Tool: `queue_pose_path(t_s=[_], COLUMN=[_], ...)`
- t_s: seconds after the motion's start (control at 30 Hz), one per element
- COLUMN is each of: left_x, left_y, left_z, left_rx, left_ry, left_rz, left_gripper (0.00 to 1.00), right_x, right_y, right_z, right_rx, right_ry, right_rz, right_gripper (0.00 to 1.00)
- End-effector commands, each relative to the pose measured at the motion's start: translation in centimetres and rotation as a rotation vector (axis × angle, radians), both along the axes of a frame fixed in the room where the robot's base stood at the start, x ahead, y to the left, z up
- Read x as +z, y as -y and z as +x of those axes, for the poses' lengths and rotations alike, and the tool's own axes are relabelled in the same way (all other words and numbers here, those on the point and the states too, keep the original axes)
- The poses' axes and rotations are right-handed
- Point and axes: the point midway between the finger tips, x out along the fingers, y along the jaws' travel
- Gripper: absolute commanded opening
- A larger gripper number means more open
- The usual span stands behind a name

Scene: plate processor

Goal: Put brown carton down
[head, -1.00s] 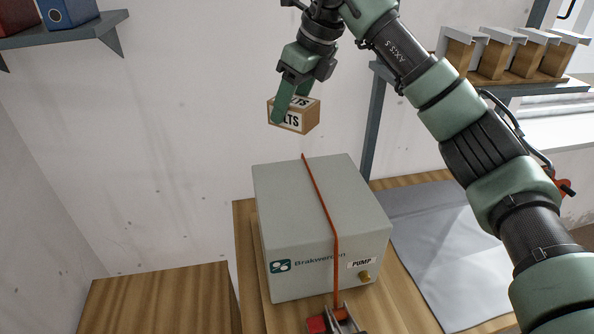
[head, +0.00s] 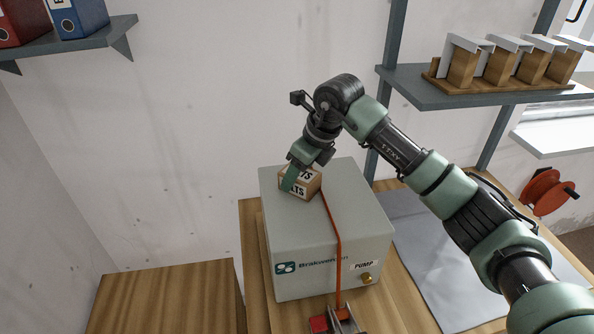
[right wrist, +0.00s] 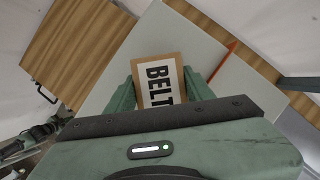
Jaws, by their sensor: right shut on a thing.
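The small brown carton (head: 299,186) has white labels with black lettering and shows in the head view over the back left part of the grey box's top. It also shows in the right wrist view (right wrist: 158,80), where the letters "BELT" are readable. My right gripper (head: 295,176) is shut on the carton, one finger on each side of it. The grey box (head: 300,240) has an orange strap around it and a "PUMP" label. I cannot tell whether the carton touches the box's top.
The grey box stands on a wooden surface with a grey sheet (head: 425,250) to its right. A lower wooden top (head: 165,298) is clear at the left. Shelves with binders (head: 80,15) and small cartons (head: 510,62) hang at the upper left and right. A red reel (head: 543,192) is far right.

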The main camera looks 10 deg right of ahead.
Motion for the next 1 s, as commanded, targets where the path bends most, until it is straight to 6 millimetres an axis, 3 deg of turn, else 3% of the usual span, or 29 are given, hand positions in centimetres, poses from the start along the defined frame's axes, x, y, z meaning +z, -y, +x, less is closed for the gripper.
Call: queue_pose_path(t_s=[0.27, 0.3, 0.33, 0.37, 0.77, 1.0], left_x=[-0.5, -0.3, -0.3, -0.3, -0.2, -1.5], left_y=[0.0, 0.0, 0.0, 0.0, -0.1, -0.1], left_z=[-0.1, -0.1, -0.1, -0.1, -0.1, -0.1], left_rx=[0.001, 0.001, 0.001, 0.001, 0.001, 0.002], left_ry=[-0.003, -0.003, -0.003, -0.003, -0.003, -0.002], left_rz=[0.001, 0.001, 0.001, 0.001, 0.002, 0.001], left_gripper=[0.0, 0.0, 0.0, 0.0, 0.0, 0.0], right_x=[-0.3, -0.2, -0.1, -0.2, 0.5, 4.5], right_y=[0.0, 0.0, 0.0, 0.0, 0.1, 1.4], right_z=[0.0, 0.0, 0.0, 0.0, 0.0, -1.1], right_rx=[0.0, 0.0, 0.0, 0.0, -0.001, -0.001], right_ry=[0.001, 0.001, 0.001, 0.001, 0.003, 0.008], right_rz=[0.0, 0.0, 0.0, 0.0, 0.001, 0.001], right_gripper=[0.08, 0.64, 0.72, 0.74, 0.74, 0.74])
